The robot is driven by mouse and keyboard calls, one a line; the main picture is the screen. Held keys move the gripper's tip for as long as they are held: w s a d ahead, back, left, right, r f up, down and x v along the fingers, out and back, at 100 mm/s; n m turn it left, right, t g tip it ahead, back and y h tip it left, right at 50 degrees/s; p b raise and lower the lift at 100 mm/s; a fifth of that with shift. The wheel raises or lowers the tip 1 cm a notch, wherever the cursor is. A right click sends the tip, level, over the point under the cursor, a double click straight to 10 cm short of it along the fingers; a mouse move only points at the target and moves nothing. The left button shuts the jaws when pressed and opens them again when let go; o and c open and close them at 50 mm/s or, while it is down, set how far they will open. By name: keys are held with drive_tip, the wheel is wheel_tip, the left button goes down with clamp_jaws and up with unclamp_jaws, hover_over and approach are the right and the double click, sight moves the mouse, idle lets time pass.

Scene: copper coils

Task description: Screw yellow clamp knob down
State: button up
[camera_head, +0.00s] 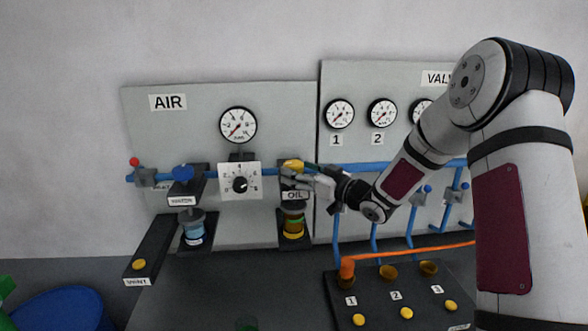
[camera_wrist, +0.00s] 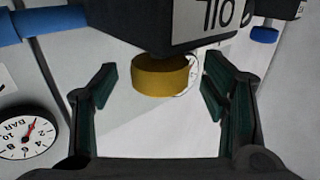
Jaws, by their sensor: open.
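The yellow clamp knob (camera_head: 293,165) sits on top of the dark OIL block (camera_head: 295,196) on the AIR panel. In the wrist view, which is upside down, the yellow knob (camera_wrist: 160,75) is a short cylinder on the OIL block (camera_wrist: 150,25). My gripper (camera_head: 298,173) is at the knob in the head view and partly covers the block. In the wrist view my gripper (camera_wrist: 160,82) is open, with one finger on each side of the knob. Gaps show between both fingers and the knob, and nothing is held.
A pressure gauge (camera_head: 238,125) and a white dial plate (camera_head: 240,181) are left of the OIL block. A blue pipe (camera_head: 262,171) runs along the panel. A blue knob (camera_head: 183,172) tops the WATER unit. The VALVES panel and a black button box (camera_head: 382,311) are right.

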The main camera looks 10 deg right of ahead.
drive_tip(key=shift+x, duration=1.2)
drive_tip(key=c, duration=1.2)
drive_tip(key=shift+s+a+m+h, duration=0.1)
drive_tip(key=shift+m+h, duration=0.2)
drive_tip(key=shift+h, duration=0.1)
